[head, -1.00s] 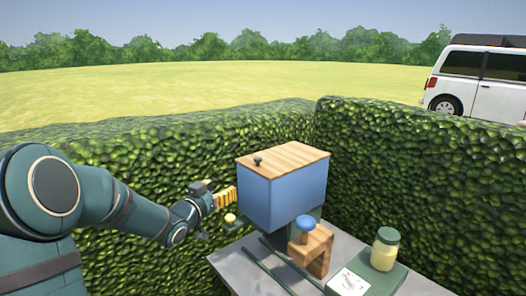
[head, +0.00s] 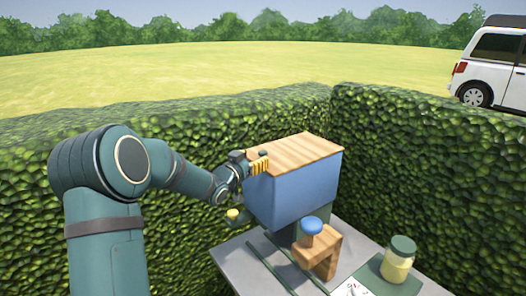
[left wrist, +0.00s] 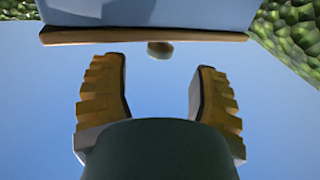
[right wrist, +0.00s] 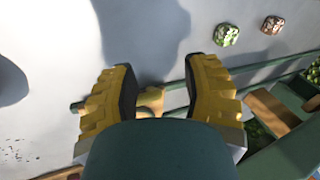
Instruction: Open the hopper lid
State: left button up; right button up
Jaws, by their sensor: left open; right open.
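The hopper is a blue box (head: 297,196) on the stand, with a flat wooden lid (head: 300,151) lying shut on top. A small dark green knob (head: 263,153) sits at the lid's left end. My left gripper (head: 260,166) is open at that end, close to the knob and partly overlapping the lid's edge in the head view. In the left wrist view, the lid's edge (left wrist: 110,38) and the knob (left wrist: 160,49) lie beyond the open, empty fingers, centred between them and apart from them. My right gripper (right wrist: 168,85) is open over a grey surface and out of the head view.
A yellow knob (head: 233,214) shows left of the hopper. Hedges (head: 420,180) close in behind. Two round patterned pieces (right wrist: 227,35) show in the right wrist view.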

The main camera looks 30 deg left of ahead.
aim_at(261, 153)
pick_arm(q)
jog(key=shift+w+p, duration=0.4)
jog(key=shift+w, duration=2.35)
jog(key=shift+o, duration=0.2)
jog(key=shift+r, duration=0.1)
grip_shut()
